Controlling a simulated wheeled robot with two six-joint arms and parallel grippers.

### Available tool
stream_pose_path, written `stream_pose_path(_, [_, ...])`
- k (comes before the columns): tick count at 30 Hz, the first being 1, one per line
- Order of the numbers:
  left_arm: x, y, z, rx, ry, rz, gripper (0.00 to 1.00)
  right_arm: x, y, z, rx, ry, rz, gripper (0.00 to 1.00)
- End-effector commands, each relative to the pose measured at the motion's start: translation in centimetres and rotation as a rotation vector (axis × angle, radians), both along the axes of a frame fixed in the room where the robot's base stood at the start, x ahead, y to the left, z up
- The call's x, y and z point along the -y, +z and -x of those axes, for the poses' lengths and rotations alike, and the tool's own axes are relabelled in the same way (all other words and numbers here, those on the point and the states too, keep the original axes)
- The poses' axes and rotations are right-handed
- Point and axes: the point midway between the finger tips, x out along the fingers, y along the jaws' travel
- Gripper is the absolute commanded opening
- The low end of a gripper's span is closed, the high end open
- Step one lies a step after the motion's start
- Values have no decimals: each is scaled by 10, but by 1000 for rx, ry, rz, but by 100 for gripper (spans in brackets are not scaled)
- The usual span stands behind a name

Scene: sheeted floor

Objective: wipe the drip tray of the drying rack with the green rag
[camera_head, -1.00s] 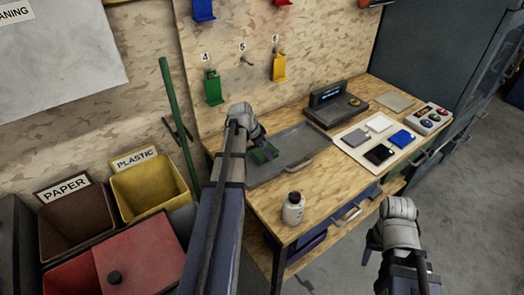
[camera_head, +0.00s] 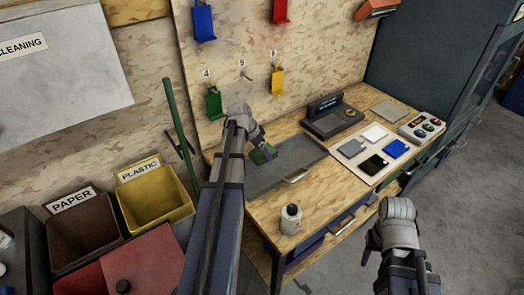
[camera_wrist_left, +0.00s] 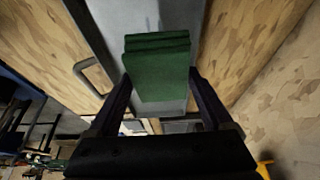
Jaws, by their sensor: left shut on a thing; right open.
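The grey drip tray (camera_head: 299,157) lies on the wooden bench, with a handle on its front edge. My left gripper (camera_head: 257,144) is over the tray's back part and is shut on the folded green rag (camera_head: 264,155). In the left wrist view the rag (camera_wrist_left: 157,70) sits between the fingers, with the tray (camera_wrist_left: 184,14) behind it. Whether the rag touches the tray is unclear. My right gripper (camera_head: 371,243) is open and empty, in front of the bench at the lower right.
A white bottle (camera_head: 291,219) stands on the bench in front of the tray. A dark scale (camera_head: 331,117) and a white board (camera_head: 368,165) with small coloured pads are to the right. Yellow (camera_head: 155,198) and brown (camera_head: 83,234) bins stand left.

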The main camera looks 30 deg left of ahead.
Motion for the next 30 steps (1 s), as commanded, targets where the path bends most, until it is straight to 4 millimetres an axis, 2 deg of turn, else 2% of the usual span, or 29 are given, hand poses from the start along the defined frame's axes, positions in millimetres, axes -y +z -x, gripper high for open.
stream_pose_path(5, [0, 5, 0, 0, 0, 0, 40, 0, 5, 0, 0, 0, 0, 50])
stream_pose_path(15, [0, 32, 0, 0, 0, 0, 40, 0, 32, 0, 0, 0, 0, 50])
stream_pose_path(30, [0, 30, 0, 0, 0, 0, 40, 0, 30, 0, 0, 0, 0, 50])
